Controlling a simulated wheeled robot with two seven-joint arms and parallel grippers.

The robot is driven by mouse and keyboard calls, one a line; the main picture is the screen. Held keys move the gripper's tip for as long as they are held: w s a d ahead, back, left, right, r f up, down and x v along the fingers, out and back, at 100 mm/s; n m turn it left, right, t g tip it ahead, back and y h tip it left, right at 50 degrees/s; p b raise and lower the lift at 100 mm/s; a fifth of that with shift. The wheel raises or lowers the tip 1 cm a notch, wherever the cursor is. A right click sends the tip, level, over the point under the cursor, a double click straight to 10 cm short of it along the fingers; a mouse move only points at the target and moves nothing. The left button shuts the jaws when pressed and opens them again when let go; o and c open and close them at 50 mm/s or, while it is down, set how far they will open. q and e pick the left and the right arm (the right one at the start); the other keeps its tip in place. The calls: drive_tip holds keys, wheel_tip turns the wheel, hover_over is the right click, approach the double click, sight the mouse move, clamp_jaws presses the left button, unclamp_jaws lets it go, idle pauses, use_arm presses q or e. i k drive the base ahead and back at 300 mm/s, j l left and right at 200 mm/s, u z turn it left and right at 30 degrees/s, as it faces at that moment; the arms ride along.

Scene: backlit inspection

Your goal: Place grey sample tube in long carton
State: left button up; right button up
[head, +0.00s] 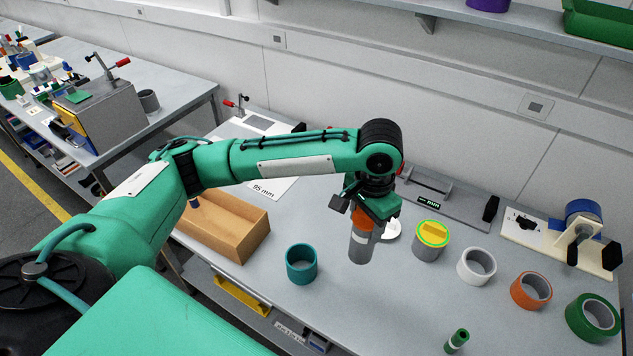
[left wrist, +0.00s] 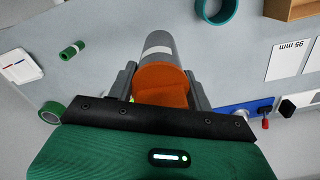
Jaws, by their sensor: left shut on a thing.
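The grey sample tube (head: 360,246) has an orange cap and a white band. My left gripper (head: 366,208) is shut on its capped end and holds it upright over the bench. In the left wrist view the tube (left wrist: 158,52) sits between the two fingers of my left gripper (left wrist: 162,88). I cannot tell whether the tube's lower end touches the bench. The long carton (head: 220,236) is an open brown box at the left of the bench, left of the gripper. A blue-tipped item shows at its far left end. My right gripper is not in view.
A teal ring (head: 301,263) stands between the carton and the tube. A grey pot with a yellow top (head: 431,240), a white ring (head: 476,266), an orange ring (head: 531,290) and a green roll (head: 592,316) stand to the right. A small green tube (head: 457,341) lies near the front.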

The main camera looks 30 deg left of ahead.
sight(208, 222)
drive_tip(key=j, duration=2.55)
drive_tip(key=k, duration=0.05)
